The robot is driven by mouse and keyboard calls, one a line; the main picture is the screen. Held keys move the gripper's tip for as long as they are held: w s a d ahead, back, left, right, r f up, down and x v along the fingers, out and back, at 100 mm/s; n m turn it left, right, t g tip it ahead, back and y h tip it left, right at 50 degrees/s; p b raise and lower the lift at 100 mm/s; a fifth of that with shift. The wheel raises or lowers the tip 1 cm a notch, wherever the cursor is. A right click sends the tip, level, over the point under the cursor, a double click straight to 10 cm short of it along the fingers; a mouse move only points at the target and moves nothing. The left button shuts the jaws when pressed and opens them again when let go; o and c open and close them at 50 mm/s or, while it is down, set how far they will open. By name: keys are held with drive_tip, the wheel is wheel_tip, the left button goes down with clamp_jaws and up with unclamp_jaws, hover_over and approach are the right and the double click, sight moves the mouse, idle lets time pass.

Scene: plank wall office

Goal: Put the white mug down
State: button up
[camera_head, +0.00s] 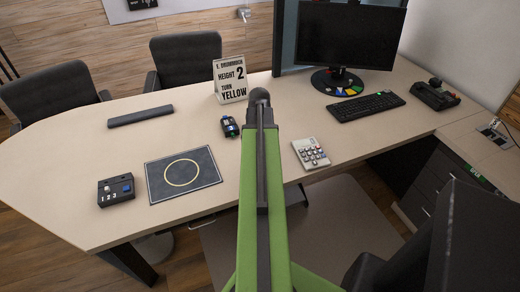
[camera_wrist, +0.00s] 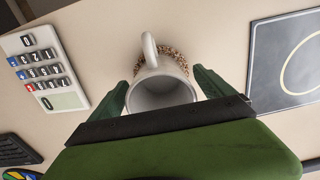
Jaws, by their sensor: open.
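In the wrist view the white mug (camera_wrist: 160,92) is between the two green fingers of my gripper (camera_wrist: 163,88). The fingers are apart, one on each side of the mug, with a narrow gap showing at least on the left. The mug's open mouth faces the camera and its handle points to the top of the picture. A brown speckled round patch, like a coaster, shows behind the mug; whether the mug touches it is hard to tell. In the head view my green arm hides the mug and the gripper.
A calculator (camera_head: 311,153) lies right of my arm. A dark mat with a ring (camera_head: 158,184) lies left, with a small button box (camera_head: 116,190) beside it. A small dark object (camera_head: 230,126), a sign (camera_head: 230,79) and a black bar (camera_head: 140,116) are farther back. The left desk end (camera_head: 45,180) is clear.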

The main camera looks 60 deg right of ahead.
wheel_tip(320, 180, up, 12)
drive_tip(key=p, duration=1.2)
drive_tip(key=shift+r, duration=0.2)
drive_tip(key=w+a+n, duration=0.2)
drive_tip(key=w+a, duration=0.6)
drive_tip(key=a, duration=0.3)
drive_tip(key=w+a+n, duration=0.2)
drive_tip(key=w+a, duration=0.7)
drive_tip(key=a, duration=0.2)
drive_tip(key=w+a+n, duration=0.1)
drive_tip(key=w+a, duration=0.1)
drive_tip(key=a, duration=1.2)
drive_tip(key=w+a+n, duration=0.2)
drive_tip(key=a, duration=1.1)
drive_tip(key=shift+a, duration=0.4)
